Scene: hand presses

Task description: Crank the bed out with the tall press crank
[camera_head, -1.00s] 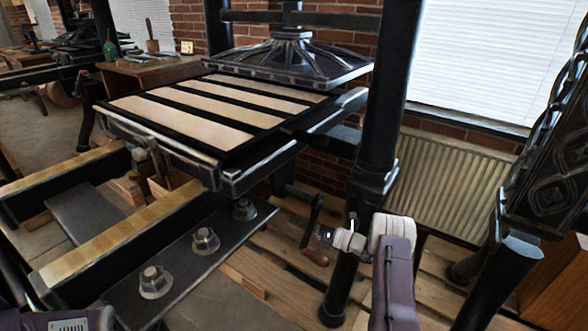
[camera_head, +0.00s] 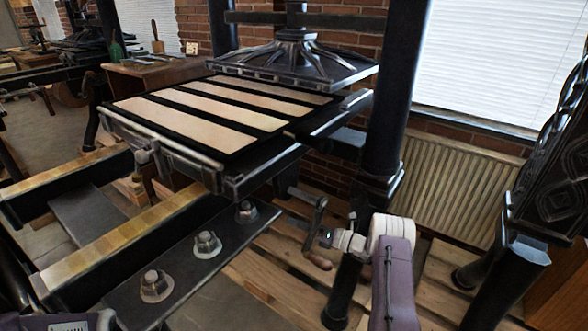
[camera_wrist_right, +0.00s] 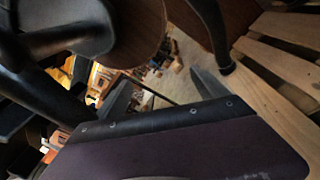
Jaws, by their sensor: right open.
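The flat press bed (camera_head: 150,137), dark with several pale strips on top, sits in front of and partly under the ribbed platen (camera_head: 296,58). The crank (camera_head: 316,221) is a dark arm below the bed's right side, hanging down to a wooden handle (camera_head: 318,262). My right gripper (camera_head: 326,238) is beside the crank arm, just above and right of the handle; I cannot tell whether it touches. In the right wrist view its fingers (camera_wrist_right: 165,92) are apart with nothing clearly between them. My left gripper is out of frame; only part of my left arm shows at lower left.
Two rails (camera_head: 130,235) run from the bed toward the lower left. A dark plate with large bolts (camera_head: 206,243) lies beside the near rail. Wooden slats (camera_head: 285,272) cover the floor below.

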